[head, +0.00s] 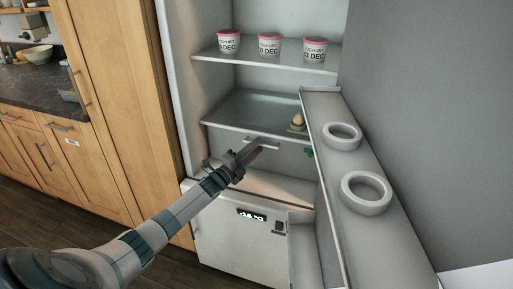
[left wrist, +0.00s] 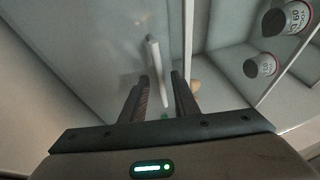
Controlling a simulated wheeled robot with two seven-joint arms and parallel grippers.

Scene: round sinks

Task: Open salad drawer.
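The salad drawer (head: 289,151) sits in the open fridge below the lower glass shelf, and its front panel fills much of the left wrist view (left wrist: 115,40). Its pale bar handle (head: 264,142) stands out from the front. My left gripper (head: 252,152) is at the handle, partly covering it and the drawer front. In the left wrist view its two dark fingers (left wrist: 160,92) are apart, and the handle (left wrist: 155,62) lies between and just beyond their tips. I cannot tell whether they touch it. The drawer looks shut. My right gripper is not in view.
An egg (head: 298,119) stands on the lower glass shelf (head: 245,108); yoghurt cups (head: 270,45) stand above. The open fridge door (head: 333,165) with two white rings (head: 366,192) is on the right. A lower compartment front (head: 238,240) with a display is below. Wooden cupboards (head: 105,90) are left.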

